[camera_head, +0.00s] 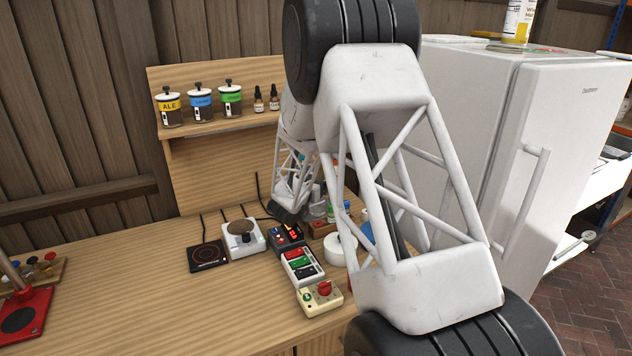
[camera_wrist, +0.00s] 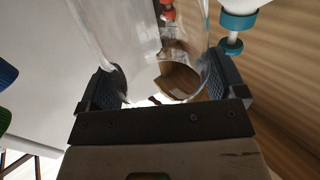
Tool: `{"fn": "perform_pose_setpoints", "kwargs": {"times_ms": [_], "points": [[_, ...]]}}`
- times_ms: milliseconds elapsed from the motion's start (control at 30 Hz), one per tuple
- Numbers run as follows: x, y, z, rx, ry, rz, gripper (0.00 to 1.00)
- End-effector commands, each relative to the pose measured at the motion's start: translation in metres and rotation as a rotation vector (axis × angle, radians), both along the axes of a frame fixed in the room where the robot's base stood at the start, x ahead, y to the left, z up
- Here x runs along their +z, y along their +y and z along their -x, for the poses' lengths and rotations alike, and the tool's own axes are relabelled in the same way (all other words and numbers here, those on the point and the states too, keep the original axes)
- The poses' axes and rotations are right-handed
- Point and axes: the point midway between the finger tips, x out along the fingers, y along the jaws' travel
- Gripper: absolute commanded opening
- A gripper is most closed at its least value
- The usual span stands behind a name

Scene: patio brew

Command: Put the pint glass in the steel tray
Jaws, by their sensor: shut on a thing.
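In the wrist view, the pint glass (camera_wrist: 135,45) is a large clear glass between the two dark pads of my gripper (camera_wrist: 163,84), one pad on each side. My gripper is shut on it. Things behind show through its wall. In the head view, my arm covers the gripper, and I cannot make out the glass. I cannot pick out the steel tray for certain in either view.
The wooden bench (camera_head: 120,290) bears a hot plate (camera_head: 208,256), a stirrer (camera_head: 242,238) and control boxes (camera_head: 303,264). A shelf with jars (camera_head: 201,105) is behind. A white fridge (camera_head: 560,130) stands right. A teal-and-white item (camera_wrist: 236,22) is near the glass.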

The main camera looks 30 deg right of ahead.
Motion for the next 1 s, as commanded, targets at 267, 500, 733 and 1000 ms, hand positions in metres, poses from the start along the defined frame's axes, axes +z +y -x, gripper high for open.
{"fn": "perform_pose_setpoints", "kwargs": {"times_ms": [267, 500, 733, 1000], "points": [[0.0, 0.0, 0.0, 0.0, -0.001, 0.001, 0.37], [-0.002, 0.0, 0.0, 0.0, 0.0, 0.0, 1.0], [-0.001, 0.0, 0.0, 0.0, -0.001, 0.001, 1.0], [0.001, 0.013, 0.01, 0.0, -0.001, 0.001, 1.0]]}}
